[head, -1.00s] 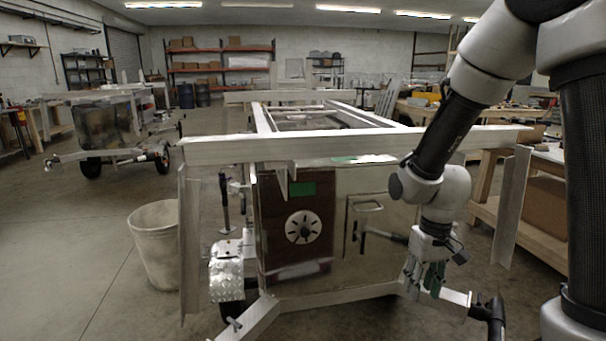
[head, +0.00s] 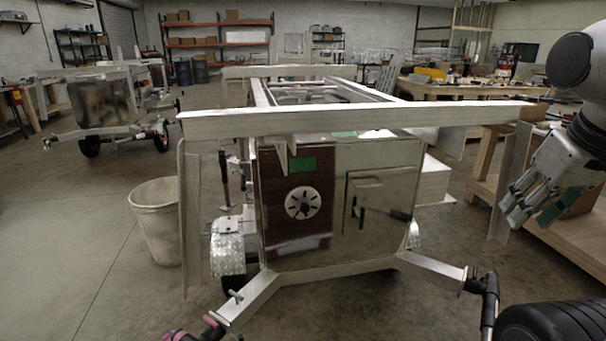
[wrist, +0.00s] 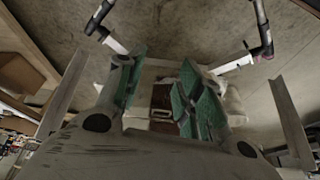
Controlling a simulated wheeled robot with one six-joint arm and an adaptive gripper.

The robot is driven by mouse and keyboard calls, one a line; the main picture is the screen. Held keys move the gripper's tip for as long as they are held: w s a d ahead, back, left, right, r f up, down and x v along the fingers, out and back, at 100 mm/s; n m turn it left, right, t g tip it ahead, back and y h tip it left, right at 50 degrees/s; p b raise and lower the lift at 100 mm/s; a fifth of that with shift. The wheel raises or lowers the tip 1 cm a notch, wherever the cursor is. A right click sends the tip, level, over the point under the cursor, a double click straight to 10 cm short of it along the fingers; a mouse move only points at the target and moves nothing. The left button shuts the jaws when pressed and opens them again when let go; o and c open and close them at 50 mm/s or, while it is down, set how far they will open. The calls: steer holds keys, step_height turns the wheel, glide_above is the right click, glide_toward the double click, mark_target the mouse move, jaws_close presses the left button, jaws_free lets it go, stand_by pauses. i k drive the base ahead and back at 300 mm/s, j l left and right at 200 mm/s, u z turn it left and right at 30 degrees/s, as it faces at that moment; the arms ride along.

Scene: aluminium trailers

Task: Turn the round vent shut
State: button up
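The round vent (head: 303,203) is a pale disc with dark slots around its centre. It sits on the brown panel (head: 287,222) at the front of the metal trailer box. Dark gaps show between its pale spokes. My gripper (head: 527,216) is at the right in the head view, well apart from the vent and touching nothing there. In the wrist view the green-padded fingers (wrist: 158,90) stand apart with nothing held between them. The brown panel (wrist: 161,96) shows between them, but I cannot make out the vent there.
The trailer's long top beam (head: 350,120) crosses above the vent. A door with a handle (head: 378,205) is right of it. The angled tow frame (head: 250,299) projects forward. A bucket (head: 157,220) stands left, a wooden workbench (head: 570,235) right.

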mark_target(303, 203)
steer(key=k+j, duration=0.1)
steer(key=j, duration=0.3)
steer(key=j+z, duration=0.1)
steer(key=j, duration=0.3)
steer(key=k+j, duration=0.15)
steer(key=j, duration=0.25)
steer(key=k+j+z, duration=0.1)
steer(key=j, duration=0.3)
